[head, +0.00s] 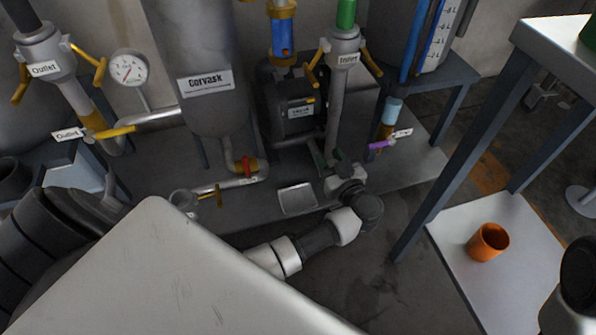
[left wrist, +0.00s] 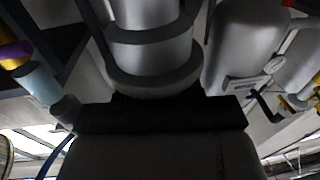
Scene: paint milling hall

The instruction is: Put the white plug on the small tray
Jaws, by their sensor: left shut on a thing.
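My left arm reaches in low behind a pale panel, and its gripper (head: 328,162) is at the lower end of the grey inlet pipe (head: 341,100). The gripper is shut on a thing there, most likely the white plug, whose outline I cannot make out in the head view. In the left wrist view a pale flanged cylinder (left wrist: 150,50) fills the space just beyond the dark gripper body; whether it is pipe or plug I cannot tell. The small tray (head: 297,198) lies flat and empty on the grey platform, below and left of the gripper. My right gripper is out of view.
The Dorvask tank (head: 200,70), a red-handled valve (head: 247,167) and a yellow-handled valve (head: 218,195) stand left of the gripper. A purple-handled valve (head: 381,145) is to its right. An orange cup (head: 488,242) stands on the right table's lower shelf.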

